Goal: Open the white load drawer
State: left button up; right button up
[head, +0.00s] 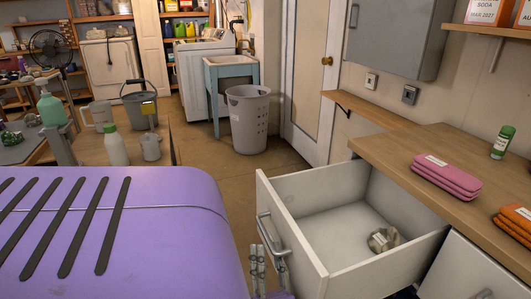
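The white load drawer (345,236) stands pulled out of the cabinet under the wooden counter at the right. Its inside shows, with a crumpled grey-beige item (383,240) lying on its floor. A metal bar handle (270,236) is on its front panel. My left gripper (259,268) is at the bottom middle, at the lower end of the handle and in front of the drawer. Its metal fingers show small and partly cut off, so I cannot tell whether they are shut on the handle. My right gripper is not in view.
The counter (400,150) holds folded pink cloths (447,177), orange cloths (515,222) and a green bottle (502,142). A grey laundry basket (249,118) stands on the floor beyond the drawer.

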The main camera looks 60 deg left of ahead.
pick_arm(q)
jog(key=v, duration=0.7)
dwell(0.5)
